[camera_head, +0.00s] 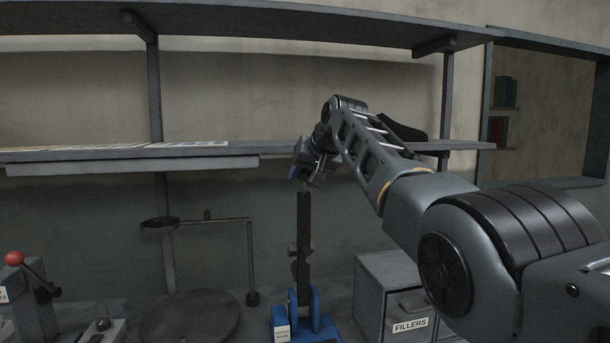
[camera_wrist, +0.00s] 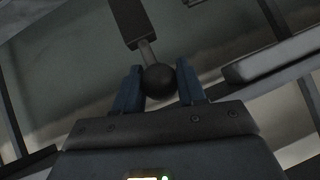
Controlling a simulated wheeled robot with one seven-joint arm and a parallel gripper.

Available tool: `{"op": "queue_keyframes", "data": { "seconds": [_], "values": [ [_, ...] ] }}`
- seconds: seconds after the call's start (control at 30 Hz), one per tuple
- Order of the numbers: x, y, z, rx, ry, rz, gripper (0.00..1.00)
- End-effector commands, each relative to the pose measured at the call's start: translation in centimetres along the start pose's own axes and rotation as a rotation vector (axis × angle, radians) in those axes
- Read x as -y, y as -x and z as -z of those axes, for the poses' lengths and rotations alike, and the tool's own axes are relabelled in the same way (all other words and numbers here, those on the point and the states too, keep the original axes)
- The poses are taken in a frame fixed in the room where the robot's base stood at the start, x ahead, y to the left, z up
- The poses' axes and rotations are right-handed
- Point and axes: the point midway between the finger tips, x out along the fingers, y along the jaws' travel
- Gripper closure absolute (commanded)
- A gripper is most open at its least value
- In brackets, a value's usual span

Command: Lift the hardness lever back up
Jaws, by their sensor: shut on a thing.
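A tall dark hardness lever (camera_head: 304,215) stands nearly upright on a small blue stand (camera_head: 318,332) with a white label at its front, too small to read for sure. In the wrist view the lever's dark bar (camera_wrist: 130,22) narrows to a thin rod and ends in a round black knob (camera_wrist: 159,82). My gripper (camera_head: 303,172) is at the top of the lever, and in the wrist view its blue fingers (camera_wrist: 157,88) are shut on the knob, one on each side. In the head view the knob is hidden by my gripper.
A round dark plate (camera_head: 190,318) and a bent rod with a ring (camera_head: 160,225) stand left of the stand. A red-knobbed lever (camera_head: 14,258) is at far left. A grey FILLERS drawer box (camera_head: 385,270) stands close on the right. A shelf (camera_head: 270,148) runs behind my gripper.

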Motion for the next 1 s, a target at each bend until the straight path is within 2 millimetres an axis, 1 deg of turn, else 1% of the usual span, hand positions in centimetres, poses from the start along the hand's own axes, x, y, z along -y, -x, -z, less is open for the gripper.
{"op": "queue_keyframes", "data": {
  "seconds": [0.37, 0.4, 0.6, 0.87, 1.0],
  "values": [
    [-0.08, -0.15, -0.2, 0.005, -0.001, -0.002, 1.0],
    [-0.08, -0.16, -0.21, 0.005, -0.001, -0.002, 0.56],
    [-0.05, -0.12, -0.15, 0.004, 0.0, -0.002, 0.37],
    [-0.03, -0.05, -0.12, 0.003, 0.0, -0.001, 0.37],
    [-0.04, 0.4, -0.13, 0.002, 0.0, 0.0, 0.37]
  ]
}}
